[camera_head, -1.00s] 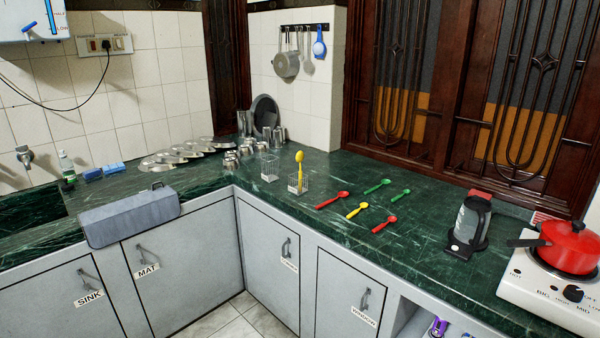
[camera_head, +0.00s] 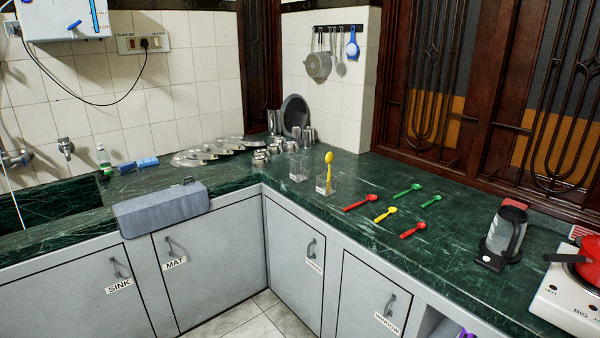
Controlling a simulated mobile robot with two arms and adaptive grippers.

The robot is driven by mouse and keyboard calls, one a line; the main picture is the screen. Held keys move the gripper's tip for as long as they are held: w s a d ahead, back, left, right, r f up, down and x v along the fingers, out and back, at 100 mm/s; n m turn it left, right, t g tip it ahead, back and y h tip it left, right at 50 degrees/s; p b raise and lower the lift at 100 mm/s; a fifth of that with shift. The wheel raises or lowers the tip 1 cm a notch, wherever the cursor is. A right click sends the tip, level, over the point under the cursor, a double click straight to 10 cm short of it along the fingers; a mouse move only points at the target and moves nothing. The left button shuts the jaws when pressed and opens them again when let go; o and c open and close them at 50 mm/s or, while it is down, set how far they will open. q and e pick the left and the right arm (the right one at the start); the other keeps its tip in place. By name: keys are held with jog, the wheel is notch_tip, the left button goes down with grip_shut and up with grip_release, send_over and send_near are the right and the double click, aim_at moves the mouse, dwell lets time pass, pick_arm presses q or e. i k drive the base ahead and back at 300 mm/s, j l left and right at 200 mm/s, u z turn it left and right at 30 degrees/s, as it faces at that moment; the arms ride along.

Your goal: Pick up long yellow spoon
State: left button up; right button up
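A long yellow spoon (camera_head: 329,162) stands upright, bowl up, in a small clear holder (camera_head: 321,187) on the green counter; the lower part of its handle is inside the holder. A shorter yellow spoon (camera_head: 385,214) lies flat on the counter to the right. Neither of my grippers shows in this view.
An empty-looking clear holder (camera_head: 298,168) stands just left of the spoon's holder. Red spoons (camera_head: 360,202) and green spoons (camera_head: 407,190) lie to the right. Steel dishes (camera_head: 228,147) are at the back left. A kettle (camera_head: 506,232) and a stove (camera_head: 565,302) are at the right.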

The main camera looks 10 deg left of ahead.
aim_at(329, 158)
jog(key=i+j, duration=0.4)
jog(key=i+j+z, duration=0.15)
jog(key=i+j, duration=0.2)
jog(key=j, duration=0.25)
